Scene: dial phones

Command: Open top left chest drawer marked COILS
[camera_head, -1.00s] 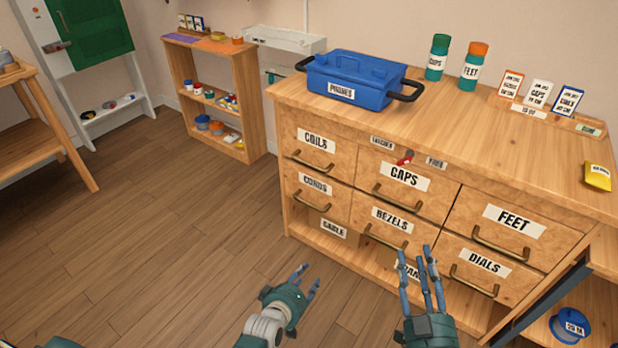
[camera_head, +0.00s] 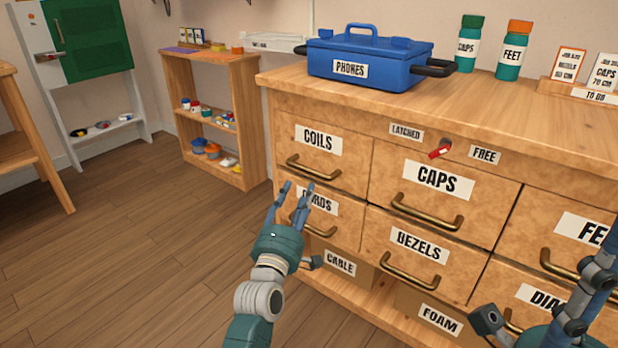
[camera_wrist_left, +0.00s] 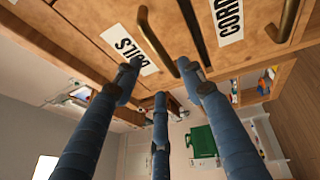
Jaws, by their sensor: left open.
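The COILS drawer (camera_head: 329,155) is at the top left of the wooden chest and is closed, with a brass bar handle (camera_head: 313,168). Its white label and handle (camera_wrist_left: 158,38) also show in the left wrist view. My left gripper (camera_head: 292,190) is open and empty, in front of the chest just below the COILS handle, over the CORDS drawer (camera_head: 341,228). In the left wrist view its blue fingers (camera_wrist_left: 160,85) are spread, apart from the handle. My right arm's gripper is at the lower right of the head view, partly cut off; its fingertips are not clear.
A red lever (camera_head: 440,152) sits between the LATCHED (camera_head: 406,132) and FREE (camera_head: 485,155) labels, above the CAPS drawer (camera_head: 440,190). A blue PHONES box (camera_head: 365,60) stands on the chest top. The floor left of the chest is clear.

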